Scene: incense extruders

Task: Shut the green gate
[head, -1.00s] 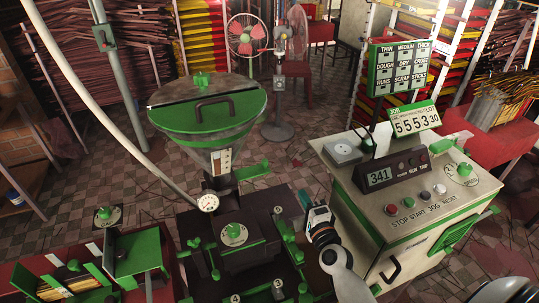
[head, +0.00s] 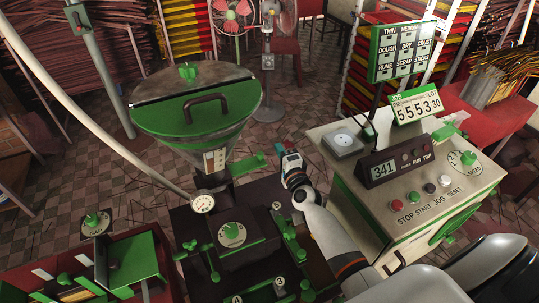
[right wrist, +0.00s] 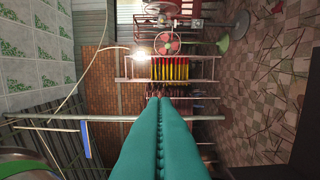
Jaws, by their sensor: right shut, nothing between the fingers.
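A green plate with an upturned end, likely the green gate (head: 247,165), sticks out to the right from the throat under the hopper (head: 200,115) in the head view. My right gripper (head: 289,149) is just right of the plate's outer end, with a small gap in the picture. I cannot tell their depth apart. Its teal fingers are together and empty, and they fill the middle of the right wrist view (right wrist: 160,115). The gate is not recognisable in the right wrist view. My left gripper is not in view.
The control console (head: 400,190) stands to the right, close to my right arm. The dark extruder bed (head: 235,250) with green clamps lies below the hopper. A red tray (head: 25,258) is at lower left. A fan (head: 235,12) and racks stand behind. Tiled floor shows between.

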